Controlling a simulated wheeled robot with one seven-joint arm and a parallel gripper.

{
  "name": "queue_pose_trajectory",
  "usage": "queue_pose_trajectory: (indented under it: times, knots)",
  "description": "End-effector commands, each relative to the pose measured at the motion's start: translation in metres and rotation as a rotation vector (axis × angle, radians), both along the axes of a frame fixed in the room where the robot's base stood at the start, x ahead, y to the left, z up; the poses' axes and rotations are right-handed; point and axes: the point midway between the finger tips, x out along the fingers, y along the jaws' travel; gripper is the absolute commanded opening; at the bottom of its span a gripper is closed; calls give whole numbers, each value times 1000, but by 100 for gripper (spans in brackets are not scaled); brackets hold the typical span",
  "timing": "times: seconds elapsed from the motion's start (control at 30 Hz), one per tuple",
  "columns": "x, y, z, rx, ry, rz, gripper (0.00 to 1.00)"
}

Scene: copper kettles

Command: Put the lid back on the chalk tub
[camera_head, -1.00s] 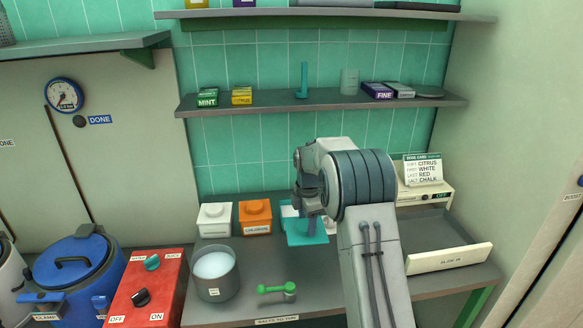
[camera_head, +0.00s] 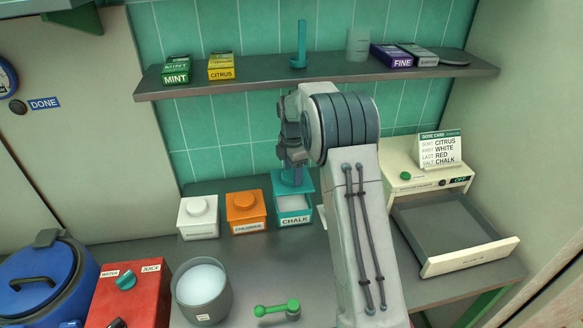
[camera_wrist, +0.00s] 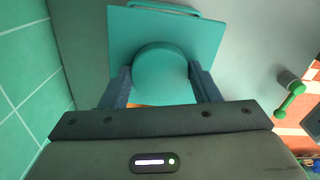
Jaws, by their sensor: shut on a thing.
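The chalk tub (camera_head: 294,219) is teal and stands at the back of the counter, its label facing me. White contents show through its open top in the head view. My gripper (camera_head: 291,172) is shut on the round knob of the teal square lid (camera_head: 280,184). The lid appears raised above the rear of the tub; the exact gap cannot be told. In the wrist view, the knob (camera_wrist: 160,75) sits between the two fingers (camera_wrist: 161,88), and the lid plate (camera_wrist: 125,35) spreads beyond it. My arm hides the area right of the tub.
An orange tub (camera_head: 246,211) and a white tub (camera_head: 198,217) stand left, lids on. A grey pot (camera_head: 203,295) and a green-handled tool (camera_head: 277,309) are nearer. The shelf (camera_head: 320,77) runs above. A dosing machine with a tray (camera_head: 450,227) stands right.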

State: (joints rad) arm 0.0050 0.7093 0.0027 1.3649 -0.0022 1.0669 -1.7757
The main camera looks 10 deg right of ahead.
Motion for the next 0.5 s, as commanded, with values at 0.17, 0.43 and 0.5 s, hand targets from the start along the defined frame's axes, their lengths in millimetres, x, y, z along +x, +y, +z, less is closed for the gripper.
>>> queue_pose_trajectory:
  times: [0.17,0.43,0.5]
  knots:
    - [0,0,-16,0,1,0,33]
    - [0,0,-43,0,1,0,33]
    - [0,0,-50,0,0,0,33]
